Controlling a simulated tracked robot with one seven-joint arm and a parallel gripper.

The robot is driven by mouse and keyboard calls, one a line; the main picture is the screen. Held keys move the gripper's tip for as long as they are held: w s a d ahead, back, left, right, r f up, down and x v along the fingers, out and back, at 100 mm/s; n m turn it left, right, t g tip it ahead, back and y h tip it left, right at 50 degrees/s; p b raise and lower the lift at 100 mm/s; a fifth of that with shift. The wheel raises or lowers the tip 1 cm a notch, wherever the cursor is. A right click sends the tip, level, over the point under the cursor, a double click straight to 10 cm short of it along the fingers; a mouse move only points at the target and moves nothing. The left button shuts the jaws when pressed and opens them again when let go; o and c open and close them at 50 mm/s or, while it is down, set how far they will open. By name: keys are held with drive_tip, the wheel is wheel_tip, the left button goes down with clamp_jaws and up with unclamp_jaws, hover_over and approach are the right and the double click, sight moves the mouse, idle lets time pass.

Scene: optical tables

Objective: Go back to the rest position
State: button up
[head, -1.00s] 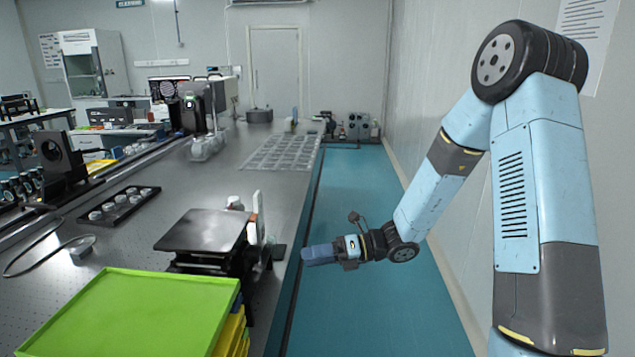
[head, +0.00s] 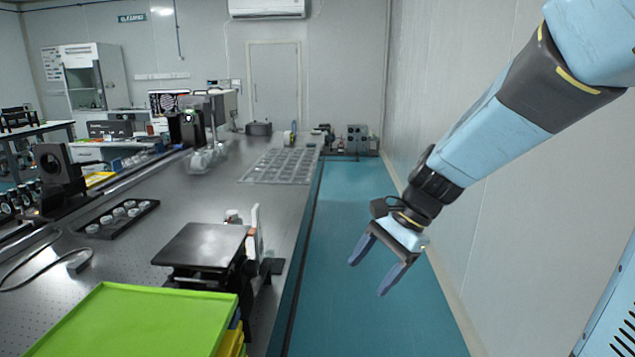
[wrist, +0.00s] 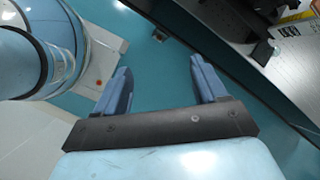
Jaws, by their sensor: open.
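My gripper (head: 371,272) is open and empty in the head view. It hangs over the teal floor strip to the right of the optical table (head: 215,265), with its two blue fingers apart and pointing down and to the left. In the wrist view my gripper (wrist: 162,88) shows both fingers spread, with only teal floor between them. The table's edge shows at the upper right of the wrist view, apart from the fingers.
A black platform (head: 203,245) and a green tray (head: 140,320) stand near the table's right edge. A grid of clear trays (head: 280,166) lies farther back. The wall (head: 480,220) bounds the right side. The teal floor (head: 350,205) between is clear.

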drive_tip(key=s+d+r+n+t+h, duration=0.6)
drive_tip(key=s+d+r+n, duration=0.2)
drive_tip(key=d, duration=0.5)
wheel_tip(320, 180, up, 2)
drive_tip(key=shift+s+r+n, duration=0.1)
drive_tip(key=shift+s+n, duration=0.15)
drive_tip(key=shift+n, duration=0.75)
